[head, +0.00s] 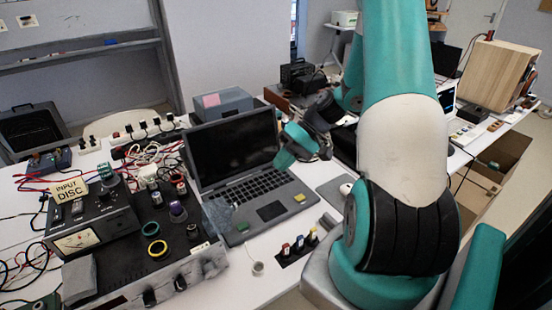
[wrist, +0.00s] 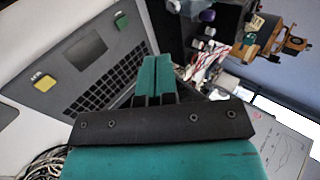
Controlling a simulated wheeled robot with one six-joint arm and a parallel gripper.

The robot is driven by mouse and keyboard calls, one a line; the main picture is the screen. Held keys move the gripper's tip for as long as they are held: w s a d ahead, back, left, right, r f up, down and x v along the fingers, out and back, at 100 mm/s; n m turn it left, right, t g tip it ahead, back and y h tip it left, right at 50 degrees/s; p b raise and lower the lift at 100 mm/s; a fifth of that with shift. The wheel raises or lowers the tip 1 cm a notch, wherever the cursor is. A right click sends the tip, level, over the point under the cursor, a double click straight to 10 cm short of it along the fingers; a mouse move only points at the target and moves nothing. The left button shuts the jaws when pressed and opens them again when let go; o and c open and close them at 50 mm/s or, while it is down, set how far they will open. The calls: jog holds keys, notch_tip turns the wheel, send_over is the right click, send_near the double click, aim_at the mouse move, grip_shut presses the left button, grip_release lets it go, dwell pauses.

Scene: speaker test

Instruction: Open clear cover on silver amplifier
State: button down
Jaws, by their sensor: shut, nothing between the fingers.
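The silver amplifier (head: 208,262) stands at the front left of the table in the head view, with a silver front edge and a dark top carrying knobs and coloured rings. A hazy, see-through patch (head: 218,212) at its right rear corner looks like the clear cover; its edges and hinge are too faint to make out. My gripper (head: 284,159) is above the right side of the laptop, to the right of the amplifier and apart from it. Its teal fingers (wrist: 157,76) are shut and empty in the wrist view, with the laptop keyboard beyond them.
An open laptop (head: 270,211) stands right of the amplifier. A black meter box with an "INPUT DISC" sign (head: 69,191) stands at the amplifier's left. Tangled cables (head: 150,160) lie behind. A small dark block with coloured knobs (head: 298,246) sits at the table's front.

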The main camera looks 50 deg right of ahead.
jog(key=w+a+r+n+g+h, duration=0.1)
jog(key=w+a+r+n+g, duration=0.15)
jog(key=a+r, duration=0.5)
jog(key=s+a+r+n+h, duration=0.1)
jog(key=s+a+r+n, duration=0.2)
jog(key=a, duration=0.6)
jog(key=s+a+r+n+h, duration=0.2)
jog(key=s+a, duration=0.4)
jog(key=a, duration=0.3)
notch_tip(320, 180, up, 2)
jog(key=shift+r+n+g, duration=0.2)
jog(key=shift+n+g, duration=0.25)
jog(key=c, duration=1.8)
grip_release()
jog(key=s+a, duration=0.1)
jog(key=s, duration=0.1)
jog(key=s+a+r+n, duration=0.1)
jog(key=s, duration=0.1)
jog(key=s+a+r+n, duration=0.1)
jog(key=s, duration=0.1)
jog(key=shift+s+a+h, duration=0.15)
jog(key=shift+a+h, duration=0.05)
jog(key=shift+h, duration=0.1)
jog(key=o, duration=0.4)
jog(key=shift+s+a, duration=0.1)
jog(key=shift+s, duration=0.2)
jog(key=o, duration=0.3)
